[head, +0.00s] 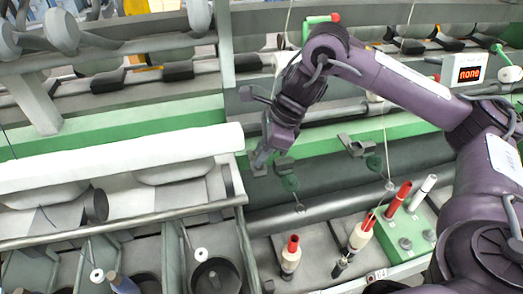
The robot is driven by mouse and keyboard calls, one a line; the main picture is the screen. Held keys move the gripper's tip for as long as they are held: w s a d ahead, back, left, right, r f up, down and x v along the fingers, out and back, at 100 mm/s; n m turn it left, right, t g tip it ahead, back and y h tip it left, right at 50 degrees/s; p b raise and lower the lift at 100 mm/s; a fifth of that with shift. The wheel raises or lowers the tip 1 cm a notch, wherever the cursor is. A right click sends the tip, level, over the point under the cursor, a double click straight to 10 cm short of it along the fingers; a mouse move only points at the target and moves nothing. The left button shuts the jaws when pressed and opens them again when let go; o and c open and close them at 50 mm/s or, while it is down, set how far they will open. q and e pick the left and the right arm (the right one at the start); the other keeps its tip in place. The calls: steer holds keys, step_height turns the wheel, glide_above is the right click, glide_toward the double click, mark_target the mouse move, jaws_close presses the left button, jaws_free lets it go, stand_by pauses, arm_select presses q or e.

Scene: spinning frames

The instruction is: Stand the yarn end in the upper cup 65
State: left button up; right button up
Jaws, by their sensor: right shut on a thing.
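My right gripper (259,163) reaches in from the right on its purple arm. It is shut, fingers pointing down, in front of the green rail and close to the grey roller. The yarn end in its jaws is too fine to make out. I cannot read a number 65 on either. My left gripper is not in view.
Red-topped bobbins (291,255) stand at the lower middle, with a green box (408,232) at right. A white ledge (120,158) and grey bins (215,275) fill the left. A thin yarn (385,140) runs down at right.

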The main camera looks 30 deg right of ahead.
steer(key=shift+f, duration=0.1)
steer(key=o, duration=0.8)
steer(key=shift+c, duration=0.2)
steer(key=p+v, duration=0.2)
steer(key=v, duration=0.5)
steer(key=shift+d+r, duration=0.15)
steer(key=shift+r, duration=0.2)
steer(key=shift+s, duration=0.1)
